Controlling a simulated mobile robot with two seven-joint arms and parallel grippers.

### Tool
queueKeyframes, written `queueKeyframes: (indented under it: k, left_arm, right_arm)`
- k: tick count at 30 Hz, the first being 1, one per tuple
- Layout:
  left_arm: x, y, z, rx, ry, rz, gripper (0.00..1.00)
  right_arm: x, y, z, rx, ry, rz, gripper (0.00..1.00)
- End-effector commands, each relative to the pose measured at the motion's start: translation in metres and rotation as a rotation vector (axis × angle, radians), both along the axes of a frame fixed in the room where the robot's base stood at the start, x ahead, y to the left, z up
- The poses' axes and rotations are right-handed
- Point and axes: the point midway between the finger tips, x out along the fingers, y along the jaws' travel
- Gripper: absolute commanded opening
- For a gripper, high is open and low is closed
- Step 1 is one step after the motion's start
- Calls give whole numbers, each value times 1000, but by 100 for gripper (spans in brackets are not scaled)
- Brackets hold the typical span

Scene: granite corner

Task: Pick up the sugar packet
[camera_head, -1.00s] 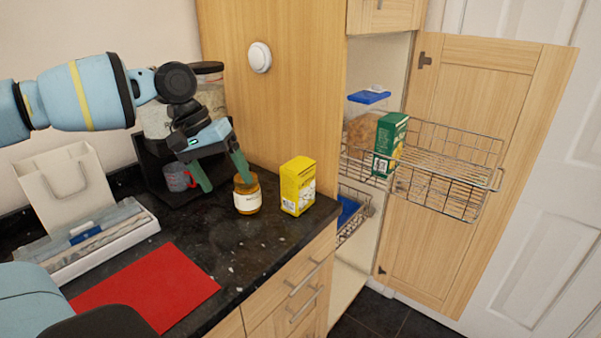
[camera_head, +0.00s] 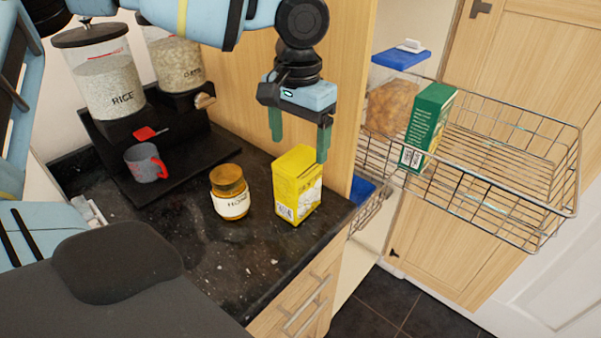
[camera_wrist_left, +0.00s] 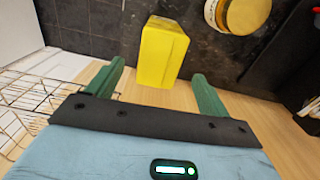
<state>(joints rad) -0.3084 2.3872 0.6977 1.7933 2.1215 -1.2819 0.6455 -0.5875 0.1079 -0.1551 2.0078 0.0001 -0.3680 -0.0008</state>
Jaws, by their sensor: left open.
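The sugar packet looks to be the yellow box (camera_head: 297,186) standing upright on the dark granite counter near its right end; its label is too small to read. My left gripper (camera_head: 298,148) is open and empty, pointing down just above and behind the yellow box in the head view. In the left wrist view the yellow box (camera_wrist_left: 162,52) lies ahead, between the lines of the two green fingers (camera_wrist_left: 160,82), with no clear contact. My right gripper is not in view.
A honey jar (camera_head: 230,193) stands just left of the box. A grey and red mug (camera_head: 145,163) and grain dispensers (camera_head: 108,88) are further left. A wire basket (camera_head: 520,160) with a green box (camera_head: 428,128) juts out at right.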

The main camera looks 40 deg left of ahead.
Motion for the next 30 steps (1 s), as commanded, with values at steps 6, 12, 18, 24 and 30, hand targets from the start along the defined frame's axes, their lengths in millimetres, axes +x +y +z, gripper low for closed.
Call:
queueKeyframes:
  k: [6,12,18,24,30]
  left_arm:
    - [0,-1,-4,1,2,-2,80]
    - [-1,0,-23,0,3,-1,80]
    - [0,0,-28,1,1,-1,80]
    - [-1,1,-52,1,3,-1,80]
    - [0,1,-75,0,0,0,80]
  right_arm:
    - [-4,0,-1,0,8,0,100]
    - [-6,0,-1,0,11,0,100]
    - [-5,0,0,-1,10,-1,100]
    - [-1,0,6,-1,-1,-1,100]
    - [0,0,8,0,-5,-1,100]
